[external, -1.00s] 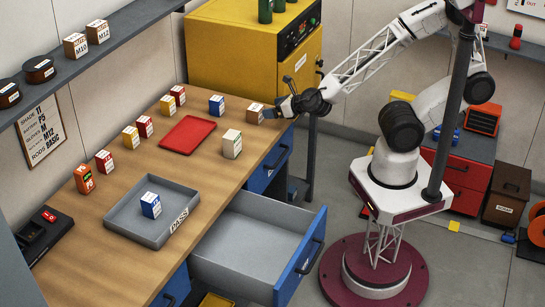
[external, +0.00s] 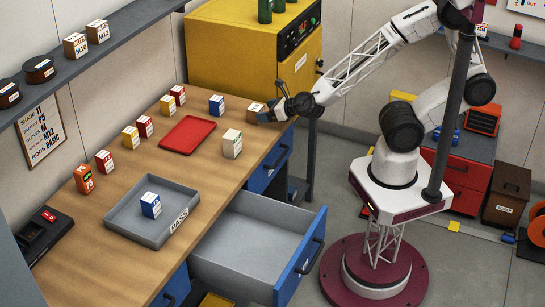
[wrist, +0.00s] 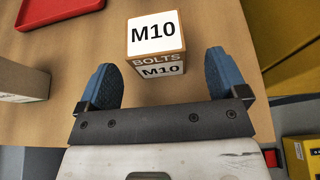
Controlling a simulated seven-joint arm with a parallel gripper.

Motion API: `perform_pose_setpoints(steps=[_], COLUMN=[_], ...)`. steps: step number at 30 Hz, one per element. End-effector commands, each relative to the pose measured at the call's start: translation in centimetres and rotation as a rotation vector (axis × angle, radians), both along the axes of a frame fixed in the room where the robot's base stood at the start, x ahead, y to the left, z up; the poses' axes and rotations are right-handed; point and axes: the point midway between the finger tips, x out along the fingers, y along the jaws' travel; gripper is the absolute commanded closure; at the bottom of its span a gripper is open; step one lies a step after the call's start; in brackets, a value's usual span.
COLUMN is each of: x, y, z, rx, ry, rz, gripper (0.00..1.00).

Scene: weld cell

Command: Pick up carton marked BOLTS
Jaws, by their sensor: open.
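The carton marked BOLTS M10 (wrist: 156,42) is a small brown box with white labels, upright on the wooden workbench. It also shows in the external view (external: 255,112) near the bench's far right end, partly hidden by my gripper. My gripper (wrist: 160,80) is open in the wrist view, with its blue-padded fingers apart and nothing between them. The carton sits just ahead of the fingertips, roughly centred between them. In the external view, my gripper (external: 266,116) is low at the bench edge, right beside the carton.
A red tray (external: 187,137) and a cream carton (external: 232,144) stand to the left of the carton. A grey PASS tray (external: 118,221) holds a blue-and-white carton (external: 151,206). A yellow cabinet (external: 225,60) stands close behind. An open drawer (external: 270,245) sticks out in front.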

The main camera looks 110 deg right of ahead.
Motion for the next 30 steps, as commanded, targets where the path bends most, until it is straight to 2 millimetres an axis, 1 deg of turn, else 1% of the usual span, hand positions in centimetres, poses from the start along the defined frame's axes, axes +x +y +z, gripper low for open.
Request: perform_pose_setpoints(steps=[7, 11, 21, 25, 30], x=[0.0, 0.3, 2.9, 3.5, 3.7], y=[0.0, -0.3, -2.4, -3.0, -3.1], z=[0.0, -0.2, -1.4, -1.8, -1.9], rx=[0.0, 0.001, 0.001, 0.0, 0.0], ry=[0.0, 0.001, 0.0, 0.0, 0.0], rz=[0.0, 0.0, -0.001, 0.0, 0.0], gripper=[0.08, 0.08, 0.08, 0.08, 0.08])
